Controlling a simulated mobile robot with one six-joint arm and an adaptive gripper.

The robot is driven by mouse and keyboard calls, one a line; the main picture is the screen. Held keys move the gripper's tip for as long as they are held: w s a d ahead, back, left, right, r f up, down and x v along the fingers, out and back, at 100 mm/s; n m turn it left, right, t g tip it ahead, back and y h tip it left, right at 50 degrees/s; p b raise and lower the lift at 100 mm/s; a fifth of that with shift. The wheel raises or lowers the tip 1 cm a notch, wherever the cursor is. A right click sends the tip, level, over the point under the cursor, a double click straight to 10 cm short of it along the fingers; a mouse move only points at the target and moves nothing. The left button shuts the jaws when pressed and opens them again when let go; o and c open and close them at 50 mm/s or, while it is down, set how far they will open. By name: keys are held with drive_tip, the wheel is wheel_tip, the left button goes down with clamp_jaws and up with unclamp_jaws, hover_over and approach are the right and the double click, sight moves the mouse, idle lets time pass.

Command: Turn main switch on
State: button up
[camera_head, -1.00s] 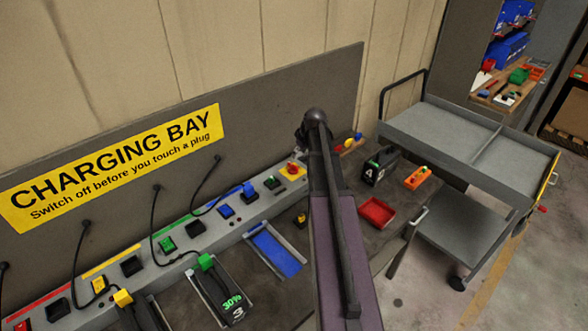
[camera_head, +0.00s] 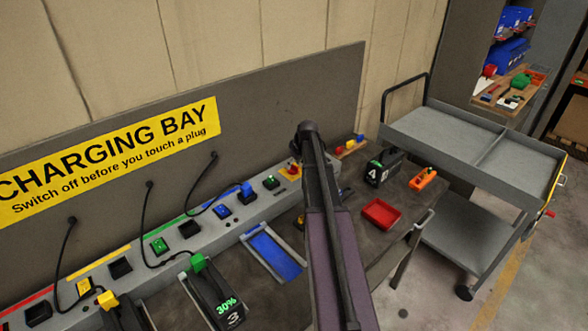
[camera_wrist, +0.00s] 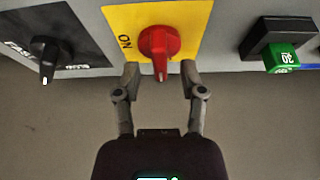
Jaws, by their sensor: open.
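The main switch appears as a red rotary knob (camera_wrist: 159,43) on a yellow plate (camera_wrist: 193,16) at the top middle of the wrist view. Its pointer part points down in that picture, towards my gripper. Sideways lettering that reads "ON" is left of the knob. My gripper (camera_wrist: 160,71) is open, with one fingertip on each side of the knob's lower end.
A black rotary knob (camera_wrist: 47,50) is left of the yellow plate in the wrist view, and a green block in a black holder (camera_wrist: 278,45) is right. In the head view, a red tray (camera_head: 381,213) and a black battery (camera_head: 384,167) sit on the bench, beside a grey trolley (camera_head: 440,135).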

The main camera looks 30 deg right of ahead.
drive_tip(key=shift+w+f, duration=0.15)
drive_tip(key=shift+f, duration=0.25)
